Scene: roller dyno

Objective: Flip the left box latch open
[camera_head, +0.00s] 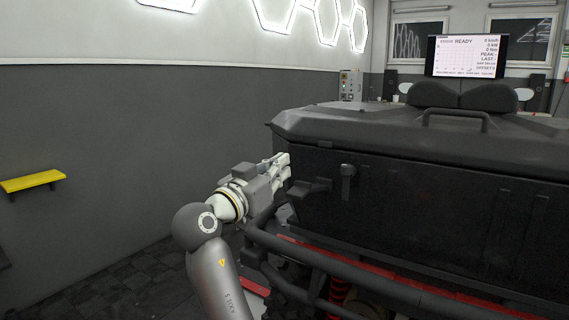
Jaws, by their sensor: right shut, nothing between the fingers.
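The large black box (430,205) with a grey lid (400,128) fills the right half of the head view. A dark latch-like piece (347,180) hangs upright on its front face, just under the lid edge, toward the left end.
A handle (455,116) stands on the lid. A yellow shelf (32,181) is on the left wall. The floor at left is clear.

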